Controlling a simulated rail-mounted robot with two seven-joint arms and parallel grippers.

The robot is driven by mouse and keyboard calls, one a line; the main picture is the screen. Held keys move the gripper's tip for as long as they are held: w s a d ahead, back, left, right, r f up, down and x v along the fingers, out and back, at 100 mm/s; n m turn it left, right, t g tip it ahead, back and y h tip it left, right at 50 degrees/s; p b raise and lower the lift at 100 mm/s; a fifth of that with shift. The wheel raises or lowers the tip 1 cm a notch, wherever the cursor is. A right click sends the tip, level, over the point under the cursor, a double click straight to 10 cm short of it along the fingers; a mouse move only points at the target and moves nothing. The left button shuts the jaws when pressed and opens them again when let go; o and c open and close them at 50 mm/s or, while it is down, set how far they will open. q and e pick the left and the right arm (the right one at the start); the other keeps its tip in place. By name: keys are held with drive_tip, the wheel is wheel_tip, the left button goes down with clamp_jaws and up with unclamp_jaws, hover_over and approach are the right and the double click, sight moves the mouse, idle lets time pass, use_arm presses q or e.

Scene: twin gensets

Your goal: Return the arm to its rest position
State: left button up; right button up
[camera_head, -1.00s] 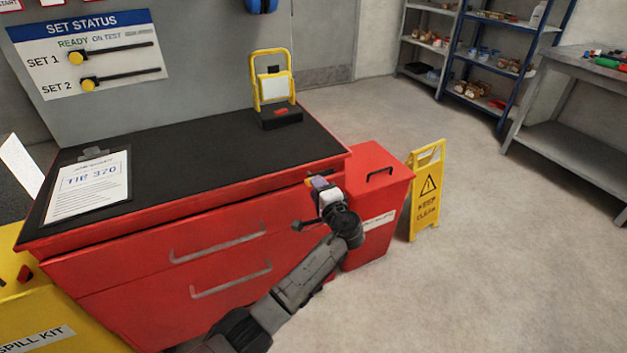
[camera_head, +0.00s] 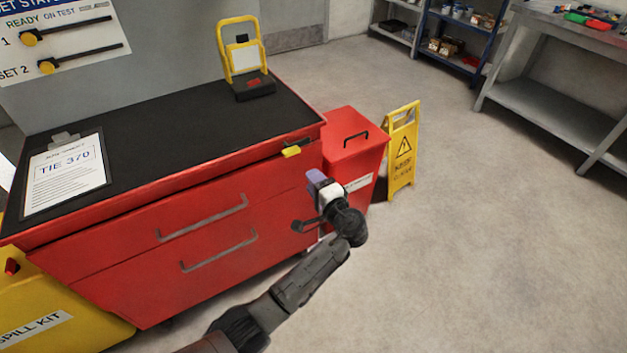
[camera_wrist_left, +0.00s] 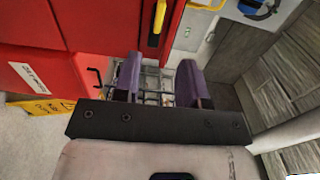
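My left gripper (camera_head: 316,186) is in front of the red cabinet's right end, below the yellow tab (camera_head: 291,151) on its upper edge. In the left wrist view its two purple fingers (camera_wrist_left: 160,82) stand apart with nothing held between them, so it is open. The yellow tab also shows in the left wrist view (camera_wrist_left: 157,22), beyond the fingertips and clear of them. My left arm reaches up from the bottom of the head view. My right gripper is in neither view now.
The red cabinet (camera_head: 130,235) has a clipboard (camera_head: 66,176) and a yellow-framed stand (camera_head: 243,60) on top. A red bin (camera_head: 345,145) and yellow caution sign (camera_head: 403,150) stand to its right. A grey bench (camera_head: 555,110) is further right. The floor between is clear.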

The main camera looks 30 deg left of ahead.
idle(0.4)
use_arm(q)
drive_tip(key=s+d+r+n+t+h+p, duration=0.1)
drive_tip(key=s+d+r+n+h+p, duration=0.15)
drive_tip(key=s+d+h, duration=0.35)
drive_tip(key=s+d+r+n+t+h+p, duration=0.1)
drive_tip(key=s+d+r+h, duration=0.2)
drive_tip(key=h, duration=0.5)
drive_tip(key=s+f+g+h+p, duration=0.15)
drive_tip(key=s+p, duration=0.35)
drive_tip(key=s, duration=0.6)
drive_tip(key=s+a+f+g+p, duration=0.1)
drive_tip(key=s+f+g+p, duration=0.2)
drive_tip(key=s, duration=0.8)
drive_tip(key=s+f+g+h+p, duration=0.1)
drive_tip(key=s+g+p, duration=0.1)
drive_tip(key=s+p, duration=0.65)
wheel_tip(320, 180, up, 37)
drive_tip(key=s+p, duration=0.2)
drive_tip(key=p, duration=3.2)
drive_tip(key=shift+s+r+p, duration=0.15)
drive_tip(key=shift+s+p, duration=0.05)
drive_tip(key=shift+p, duration=0.1)
